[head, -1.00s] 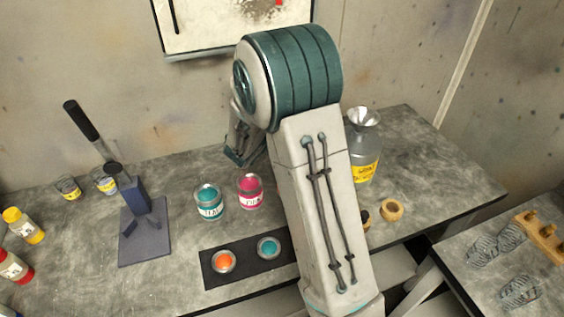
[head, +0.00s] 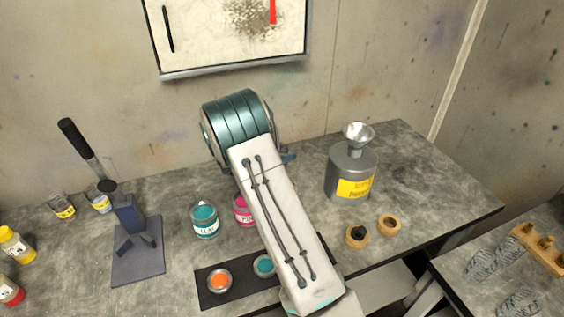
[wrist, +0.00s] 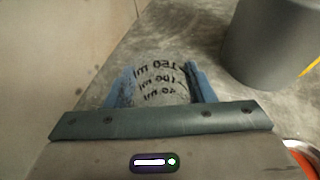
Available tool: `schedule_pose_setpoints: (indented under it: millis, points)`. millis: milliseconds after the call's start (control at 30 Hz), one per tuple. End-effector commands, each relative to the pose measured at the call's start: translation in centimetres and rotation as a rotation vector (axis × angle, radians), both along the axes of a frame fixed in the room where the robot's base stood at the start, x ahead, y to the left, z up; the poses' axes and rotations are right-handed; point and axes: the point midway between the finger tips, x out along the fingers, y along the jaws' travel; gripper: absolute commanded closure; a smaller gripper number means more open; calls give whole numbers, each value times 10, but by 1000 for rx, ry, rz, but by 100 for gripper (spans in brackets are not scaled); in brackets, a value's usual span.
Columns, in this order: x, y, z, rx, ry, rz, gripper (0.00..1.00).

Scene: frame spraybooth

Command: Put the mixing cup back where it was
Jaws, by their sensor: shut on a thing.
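The mixing cup (wrist: 160,82) is clear with black millilitre marks. In the wrist view it sits between the two blue fingers of my gripper (wrist: 158,88), which is shut on it. The worktop shows behind and around the cup; I cannot tell whether its base touches the worktop. In the head view my arm hides the cup and nearly all of my gripper, which is over the back of the bench.
A grey can (head: 350,178) with a funnel stands right of my arm; it is close by at right in the wrist view (wrist: 268,45). Teal (head: 204,222) and pink (head: 243,212) paint tins stand in front. A blue press (head: 138,245) stands left.

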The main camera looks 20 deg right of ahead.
Motion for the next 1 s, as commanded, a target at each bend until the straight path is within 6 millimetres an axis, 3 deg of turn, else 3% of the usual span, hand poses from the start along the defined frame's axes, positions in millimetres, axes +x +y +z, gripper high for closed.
schedule_pose_setpoints:
  millis: [333, 733, 767, 833, 1000]
  points:
    - [0, 0, -35, -1, 3, 0, 75]
    - [0, 0, -43, 0, 0, 1, 75]
    - [0, 0, -43, 0, 0, 1, 48]
    - [0, 0, -42, 0, 0, 1, 29]
    - [0, 0, -42, 0, 0, 1, 29]
